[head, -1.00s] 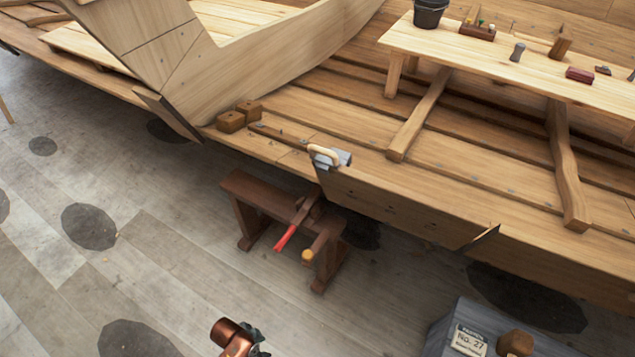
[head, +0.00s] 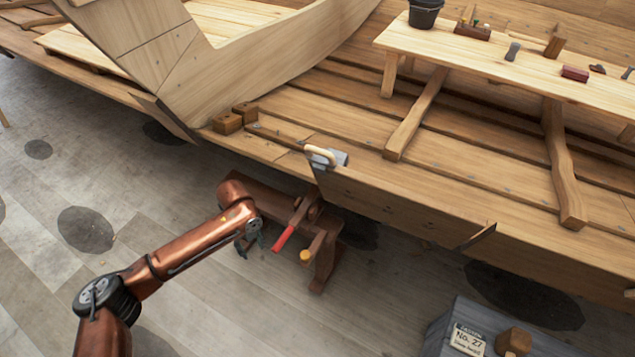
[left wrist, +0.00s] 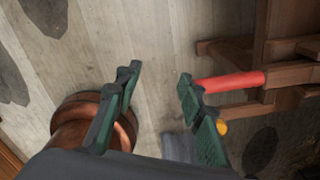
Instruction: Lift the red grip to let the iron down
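The red grip (head: 283,238) is the end of a lever on a dark wooden stand beside the hull, slanting down to the left. It also shows in the left wrist view (left wrist: 232,82). A grey metal piece with a pale handle (head: 326,157), perhaps the iron, sits at the plank edge above. My left gripper (head: 252,246) is just left of the red grip. In the left wrist view its fingers (left wrist: 159,74) are apart with nothing between them; the right finger is close to the grip's end, contact unclear. My right gripper is not seen.
A yellow-ended peg (head: 306,257) juts from the stand (head: 323,265) right beside the red grip. The hull planking (head: 400,205) overhangs behind. A grey box (head: 460,330) with a wooden knob stands at lower right. The floor to the left is clear.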

